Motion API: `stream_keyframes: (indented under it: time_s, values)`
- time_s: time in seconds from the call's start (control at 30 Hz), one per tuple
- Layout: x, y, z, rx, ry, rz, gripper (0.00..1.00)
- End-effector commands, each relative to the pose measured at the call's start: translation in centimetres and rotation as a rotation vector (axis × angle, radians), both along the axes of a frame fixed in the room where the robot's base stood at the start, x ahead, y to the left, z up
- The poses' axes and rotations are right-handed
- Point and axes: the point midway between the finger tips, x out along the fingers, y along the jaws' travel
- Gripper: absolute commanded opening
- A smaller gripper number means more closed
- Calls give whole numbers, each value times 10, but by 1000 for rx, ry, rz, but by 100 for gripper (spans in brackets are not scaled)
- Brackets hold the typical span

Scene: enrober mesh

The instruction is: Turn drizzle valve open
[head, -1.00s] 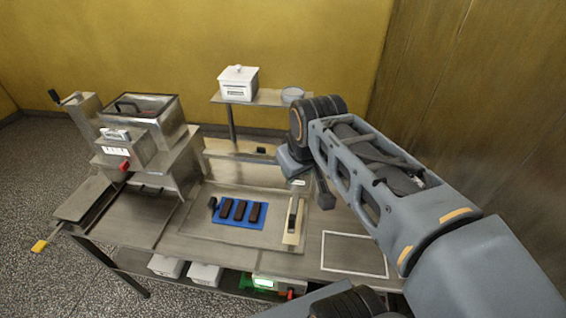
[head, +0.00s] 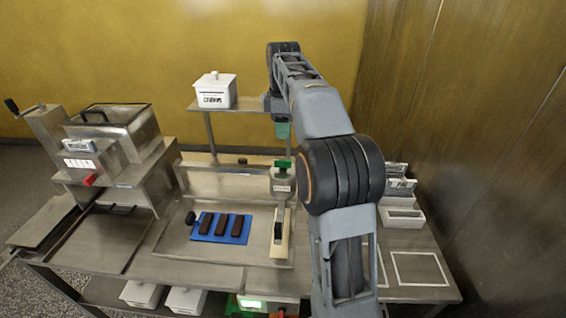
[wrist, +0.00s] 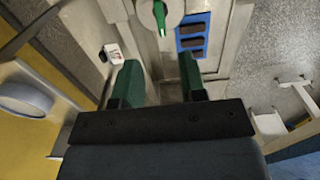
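A green valve handle (head: 283,165) sits on top of a small labelled pot (head: 283,181) at the back right of the tray. The handle also shows at the top of the wrist view (wrist: 160,16), just beyond my fingertips. My gripper (head: 283,130) points down above and a little behind the handle. In the wrist view its two green-padded fingers (wrist: 159,80) are apart, with nothing between them. The handle is not touched.
A lidded white box (head: 214,91) stands on the rear shelf. A steel machine (head: 110,145) with a red knob is at left. White bins (head: 404,217) stand at right.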

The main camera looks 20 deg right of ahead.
Motion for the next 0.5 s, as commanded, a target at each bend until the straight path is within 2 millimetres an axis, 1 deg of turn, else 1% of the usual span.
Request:
stream_keyframes:
  time_s: [0.03,0.2,0.4,0.5]
  values:
    - [-1,0,-11,1,3,0,38]
    - [-1,0,-44,0,2,-1,38]
    - [-1,0,-78,0,1,-2,38]
    - [-1,0,-91,0,1,-2,38]
